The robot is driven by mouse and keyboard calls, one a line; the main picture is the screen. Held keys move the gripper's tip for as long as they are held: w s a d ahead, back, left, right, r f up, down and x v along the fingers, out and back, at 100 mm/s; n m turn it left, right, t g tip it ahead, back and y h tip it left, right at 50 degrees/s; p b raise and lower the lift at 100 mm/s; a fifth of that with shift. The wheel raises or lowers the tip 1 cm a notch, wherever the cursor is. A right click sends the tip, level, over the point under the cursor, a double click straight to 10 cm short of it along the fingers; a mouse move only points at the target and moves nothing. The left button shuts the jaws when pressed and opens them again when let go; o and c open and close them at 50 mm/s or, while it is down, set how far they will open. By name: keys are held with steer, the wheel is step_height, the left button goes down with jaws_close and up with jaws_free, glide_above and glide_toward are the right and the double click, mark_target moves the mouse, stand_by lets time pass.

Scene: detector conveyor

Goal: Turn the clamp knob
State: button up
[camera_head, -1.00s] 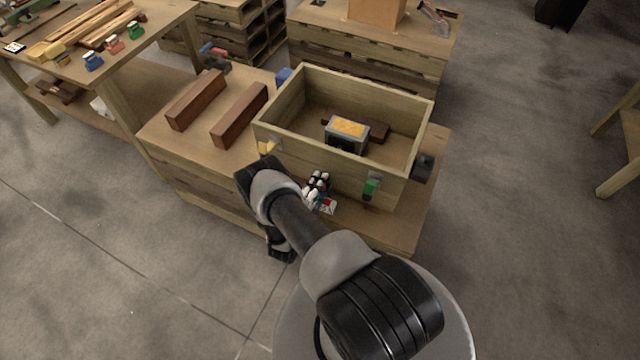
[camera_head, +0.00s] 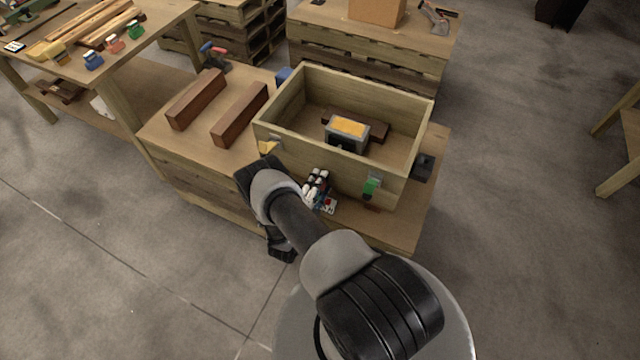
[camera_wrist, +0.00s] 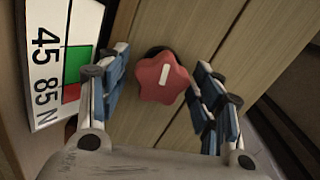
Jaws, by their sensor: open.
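The clamp knob (camera_wrist: 161,77) is red and star-shaped, with a white bar on its face. In the wrist view it stands out from a wooden surface. My gripper (camera_wrist: 162,62) is open, with one blue-padded finger on each side of the knob. Gaps seem to show between the pads and the knob; I cannot tell whether either finger touches it. In the head view my gripper (camera_head: 317,188) is low against the near wall of the wooden box (camera_head: 290,143), and I cannot make out the knob there.
A label (camera_wrist: 52,65) with "45 85 N" and green and red fields is beside the left finger. A green-handled part (camera_head: 372,187) sits on the box's near wall. Inside the box is a grey-and-yellow block (camera_head: 347,130). Brown bars (camera_head: 239,115) lie on the bench to the left.

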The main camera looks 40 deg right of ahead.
steer(key=shift+a, duration=0.1)
steer(key=v, duration=1.1)
steer(key=shift+s+a, duration=0.15)
steer(key=shift+a, duration=0.25)
steer(key=shift+a, duration=0.1)
stand_by(0.4)
